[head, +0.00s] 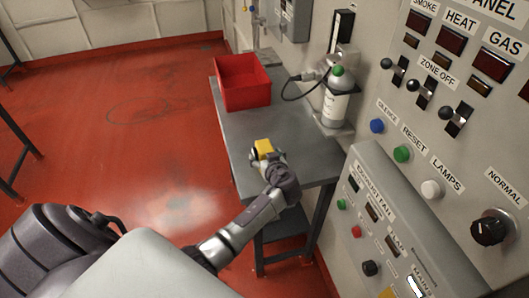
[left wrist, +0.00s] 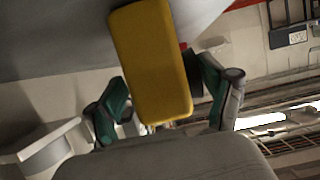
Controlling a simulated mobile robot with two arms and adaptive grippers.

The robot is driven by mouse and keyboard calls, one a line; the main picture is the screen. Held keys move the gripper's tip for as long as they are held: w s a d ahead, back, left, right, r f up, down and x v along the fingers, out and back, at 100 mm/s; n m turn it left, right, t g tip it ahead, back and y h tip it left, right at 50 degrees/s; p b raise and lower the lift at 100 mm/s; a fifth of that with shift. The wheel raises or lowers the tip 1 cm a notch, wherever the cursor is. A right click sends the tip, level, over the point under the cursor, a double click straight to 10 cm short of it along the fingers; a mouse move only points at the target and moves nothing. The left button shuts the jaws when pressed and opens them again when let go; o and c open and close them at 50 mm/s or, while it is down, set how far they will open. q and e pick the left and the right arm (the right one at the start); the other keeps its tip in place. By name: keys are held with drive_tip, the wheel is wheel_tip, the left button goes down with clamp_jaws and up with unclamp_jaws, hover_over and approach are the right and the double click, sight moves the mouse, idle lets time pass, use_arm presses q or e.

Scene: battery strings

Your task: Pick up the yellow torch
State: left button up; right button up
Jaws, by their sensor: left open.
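The yellow torch (head: 264,147) is on the grey table (head: 223,120) near its front left edge. In the left wrist view the torch (left wrist: 150,60) is a large yellow block with a dark part at its right side. My left gripper (head: 272,163) is at the near side of the torch and partly hides it. In the left wrist view the green-padded fingers of the left gripper (left wrist: 163,92) are open, one on each side of the torch's near end. Whether either finger touches it is unclear. My right gripper is not in view.
A red bin (head: 243,82) stands at the table's far end. A grey bottle with a green top (head: 337,95) stands in a wall holder right of the table. A control panel (head: 430,150) and a lower sloped console (head: 390,240) border the right side. Red floor is clear left.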

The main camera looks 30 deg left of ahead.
use_arm(q)
drive_tip(key=shift+x, duration=0.9)
drive_tip(key=shift+d+f, duration=0.1)
drive_tip(key=shift+c, duration=0.3)
drive_tip(key=c, duration=1.3)
clamp_jaws()
